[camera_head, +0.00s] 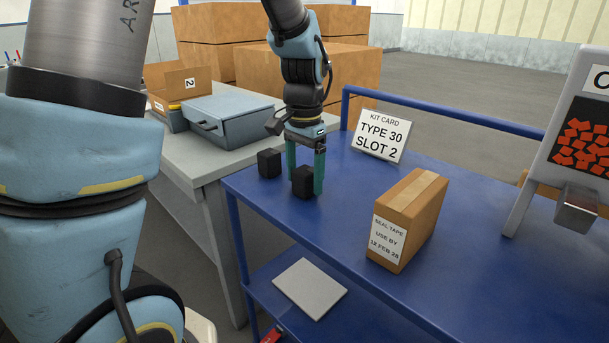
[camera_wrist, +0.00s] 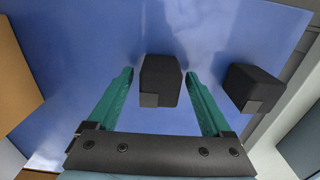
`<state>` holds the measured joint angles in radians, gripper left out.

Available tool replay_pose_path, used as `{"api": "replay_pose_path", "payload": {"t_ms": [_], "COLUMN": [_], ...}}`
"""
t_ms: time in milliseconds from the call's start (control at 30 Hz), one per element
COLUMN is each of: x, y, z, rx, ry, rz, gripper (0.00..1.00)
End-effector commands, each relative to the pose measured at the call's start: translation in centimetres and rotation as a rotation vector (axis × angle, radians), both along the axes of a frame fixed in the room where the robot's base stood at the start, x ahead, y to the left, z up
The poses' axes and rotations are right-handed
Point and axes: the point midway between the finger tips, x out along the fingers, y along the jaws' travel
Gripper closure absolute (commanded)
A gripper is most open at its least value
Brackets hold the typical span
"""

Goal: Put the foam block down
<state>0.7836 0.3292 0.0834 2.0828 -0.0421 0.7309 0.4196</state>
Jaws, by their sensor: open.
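A black foam block (camera_head: 304,183) stands on the blue table top (camera_head: 330,235) near its left end. My gripper (camera_head: 306,172) points down over this block, with its green fingers on either side of it. In the wrist view the block (camera_wrist: 160,80) lies between the open fingers of my gripper (camera_wrist: 160,88), with a gap to each finger. A second black block (camera_head: 269,163) stands just to the left, near the table's edge. In the wrist view this second block (camera_wrist: 253,88) is right of the right finger, clear of it.
A cardboard box labelled seal tape (camera_head: 408,220) and a kit card reading type 30, slot 2 (camera_head: 381,135) stand to the right on the blue table. A grey table holds a blue-grey case (camera_head: 228,122) behind. A dispenser (camera_head: 577,150) is at far right.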

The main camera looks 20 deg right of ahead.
Motion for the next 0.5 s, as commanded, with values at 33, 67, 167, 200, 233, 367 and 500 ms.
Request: {"api": "replay_pose_path", "payload": {"t_ms": [33, 67, 167, 200, 233, 367, 500], "x": [0.0, 0.0, 0.0, 0.0, 0.0, 0.1, 0.1], "y": [0.0, 0.0, 0.0, 0.0, 0.0, -0.1, -0.1], "z": [0.0, 0.0, 0.1, 0.3, 0.5, 1.8, 4.7], "rx": [0.000, 0.000, 0.000, -0.001, -0.001, -0.003, -0.005], "ry": [0.000, 0.000, 0.000, 0.000, 0.000, -0.003, -0.005], "rz": [0.000, 0.000, 0.000, 0.000, 0.000, 0.000, 0.000], "gripper": [0.17, 0.17, 0.17, 0.17, 0.17, 0.17, 0.17]}}
